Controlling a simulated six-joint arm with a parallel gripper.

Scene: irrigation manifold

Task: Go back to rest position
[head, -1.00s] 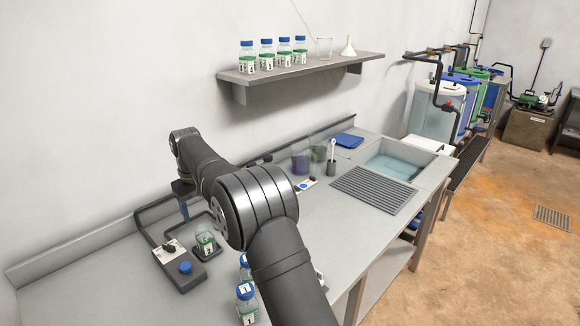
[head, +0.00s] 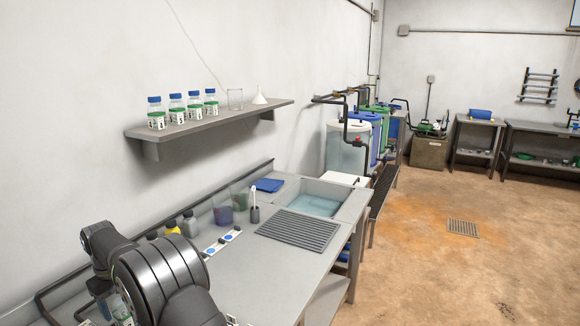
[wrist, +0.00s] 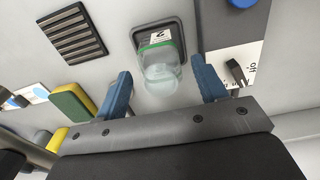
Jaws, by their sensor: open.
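My gripper (wrist: 161,72) shows in the wrist view with two blue fingers spread apart and nothing clamped between them. A clear glass jar (wrist: 162,68) with a green band and white label stands on a small dark plate (wrist: 178,27) just beyond the fingers. A gap shows on each side of the jar. In the head view my arm fills the lower left corner, and the jar (head: 121,311) is partly hidden behind it. The gripper is mostly hidden there too.
A grey switch box (wrist: 225,40) sits right of the jar; a green-yellow sponge (wrist: 70,103) and ribbed dark pad (wrist: 72,35) lie left. In the head view, a wall shelf (head: 215,119) holds several bottles. The bench has a drain mat (head: 298,229) and a sink (head: 315,205).

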